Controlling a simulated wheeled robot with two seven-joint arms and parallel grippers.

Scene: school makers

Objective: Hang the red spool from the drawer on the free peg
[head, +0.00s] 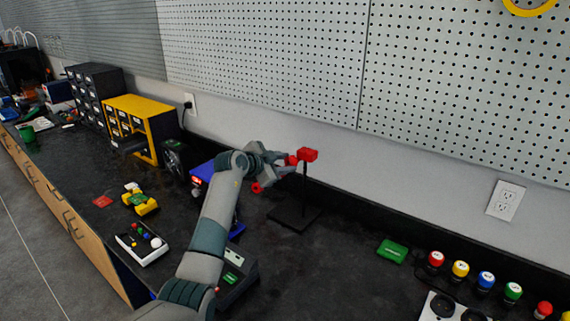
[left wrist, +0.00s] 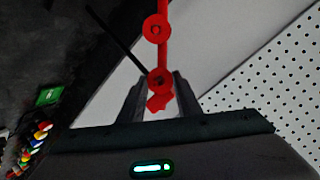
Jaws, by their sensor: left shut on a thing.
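A black stand with a flat base (head: 293,216) and a thin post stands on the bench and carries a red block (head: 308,155) at its top. My left gripper (head: 284,166) is at the stand's top, beside the red block, shut on a red piece. In the left wrist view a red ring-shaped piece (left wrist: 160,80) sits between the fingertips of the left gripper (left wrist: 160,92). Another red ring (left wrist: 157,31) and a red bar lie just beyond, beside the dark post (left wrist: 116,40). A red round part (head: 257,187) shows below the gripper. Which red part is the spool or a peg is unclear.
A yellow drawer cabinet (head: 150,108) and a black one (head: 94,80) stand against the wall at the left. A blue device (head: 203,171) is behind my arm. A green box (head: 392,251) and coloured buttons (head: 461,268) lie at the right.

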